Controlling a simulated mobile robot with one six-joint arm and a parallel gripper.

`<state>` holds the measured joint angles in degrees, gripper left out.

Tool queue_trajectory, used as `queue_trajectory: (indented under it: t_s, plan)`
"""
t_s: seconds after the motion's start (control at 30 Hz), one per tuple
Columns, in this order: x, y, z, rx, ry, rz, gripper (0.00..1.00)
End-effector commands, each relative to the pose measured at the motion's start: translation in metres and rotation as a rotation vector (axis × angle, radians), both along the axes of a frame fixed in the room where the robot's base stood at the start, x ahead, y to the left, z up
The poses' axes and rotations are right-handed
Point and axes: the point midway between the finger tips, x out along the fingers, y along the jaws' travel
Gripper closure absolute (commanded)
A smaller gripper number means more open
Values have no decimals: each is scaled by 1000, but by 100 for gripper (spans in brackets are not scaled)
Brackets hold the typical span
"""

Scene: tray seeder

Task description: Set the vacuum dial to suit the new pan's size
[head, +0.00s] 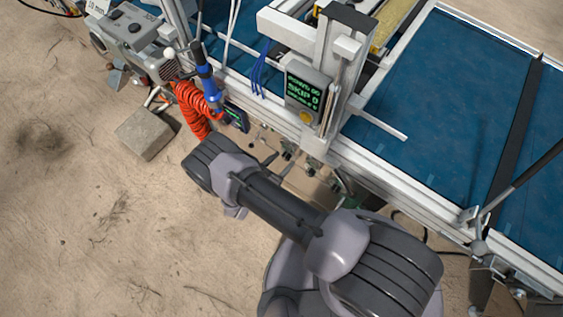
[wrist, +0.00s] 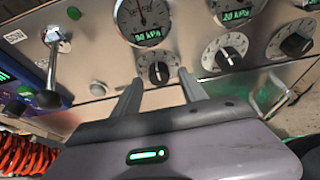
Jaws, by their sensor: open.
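In the wrist view a silver panel carries a black knob (wrist: 158,71) with a scale around it, below a round gauge (wrist: 143,20) with a green kPa readout. Two more scaled knobs sit to the right, one in the middle (wrist: 226,56) and one near the edge (wrist: 296,43). Labels are too small to tell which is the vacuum dial. My gripper (wrist: 159,88) is open and empty; its fingertips stand on either side of and just below the first knob. Contact is not clear. In the head view my arm hides the gripper, and the pan cannot be made out.
A metal lever (wrist: 53,60) stands on the panel's left, with green buttons nearby. A red coiled hose (head: 192,105) hangs beside the machine. A display box (head: 304,92) reads SKIP 0. A blue belt (head: 430,95) fills the right. A concrete block (head: 145,133) lies on open sandy ground.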

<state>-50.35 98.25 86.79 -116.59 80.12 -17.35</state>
Motion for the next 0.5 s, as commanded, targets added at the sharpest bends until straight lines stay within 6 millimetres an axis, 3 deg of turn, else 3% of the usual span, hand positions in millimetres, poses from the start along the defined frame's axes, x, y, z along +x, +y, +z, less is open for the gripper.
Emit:
queue_trajectory:
  t_s: [0.17, 0.4, 0.43, 0.5]
  plan:
    - [0, 0, 0, 0, 0, 0, 50]
    - [0, 0, 0, 0, 0, 0, 95]
    - [0, 0, 0, 0, 0, 0, 100]
    - [0, 0, 1, 0, 0, 0, 100]
